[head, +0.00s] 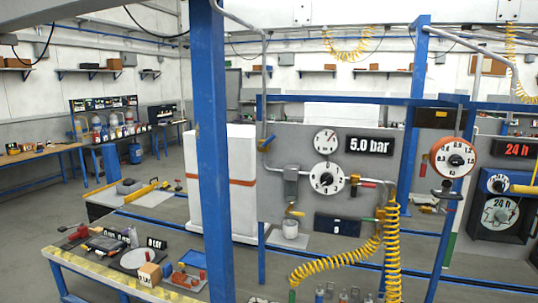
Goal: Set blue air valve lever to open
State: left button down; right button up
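A small blue lever (268,140) sits on a valve on the grey pipe at the left edge of the grey gauge panel (275,205). It slants up to the right, at an angle to the vertical pipe. It is small in the picture, so I cannot tell its exact setting. To its right are a white dial gauge (326,141) and a display (369,145) reading 5.0 bar. Below them is a larger round dial (326,179) on the horizontal pipe, with a red-handled valve (365,184) beside it. Neither of my grippers shows in the head view.
A blue post (212,150) stands in front, left of the panel. Yellow coiled hoses (392,255) hang at the lower right of the panel. A workbench (75,265) with tools is at the lower left. A red-rimmed gauge (453,158) is at the right.

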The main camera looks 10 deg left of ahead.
aim_at(269, 140)
jog(key=u, duration=0.7)
jog(key=i, duration=1.25)
jog(key=z, duration=0.4)
